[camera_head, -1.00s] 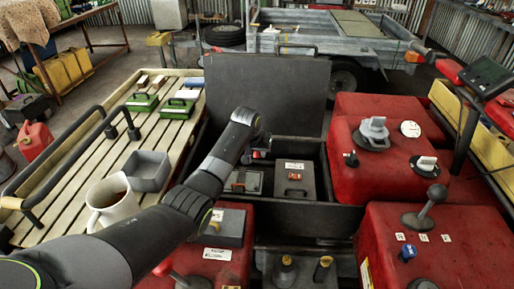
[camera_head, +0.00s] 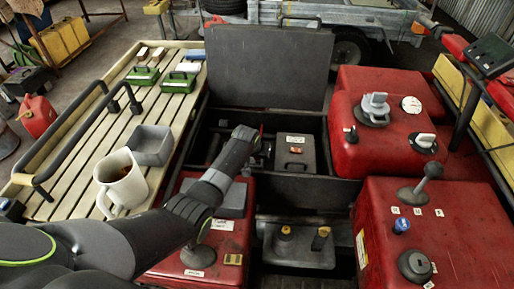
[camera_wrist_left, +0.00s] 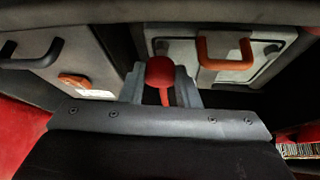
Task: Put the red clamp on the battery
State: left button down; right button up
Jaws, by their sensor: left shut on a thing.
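My left gripper (camera_wrist_left: 160,88) is shut on a red, round-ended piece (camera_wrist_left: 160,70), likely the red clamp, with a narrow red strip below it. In the head view my left gripper (camera_head: 256,142) hangs over the open black box; a bit of red shows beside it, and its fingertips are hard to make out. A grey block with two brass-coloured posts, likely the battery (camera_head: 297,249), sits in the near bay, apart from the gripper and closer to me. My right gripper is out of view.
A grey case with a black handle (camera_head: 296,152) stands in the box; a case with an orange handle (camera_wrist_left: 225,62) is beside it. Red tanks (camera_head: 385,130) flank the right. A slatted rack with a white jug (camera_head: 122,180) and grey bin (camera_head: 152,145) is at left.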

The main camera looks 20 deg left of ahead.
pick_arm(q)
jog(key=shift+s+d+f, duration=0.2)
jog(key=shift+s+f, duration=0.2)
jog(key=shift+f, duration=0.3)
jog(key=c, duration=1.5)
grip_release()
jog(key=o, duration=0.4)
jog(key=shift+r, duration=0.4)
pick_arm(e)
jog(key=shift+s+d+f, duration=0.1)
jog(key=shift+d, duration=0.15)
pick_arm(q)
jog(key=shift+w, duration=0.1)
jog(key=shift+a, duration=0.25)
jog(key=shift+r, duration=0.1)
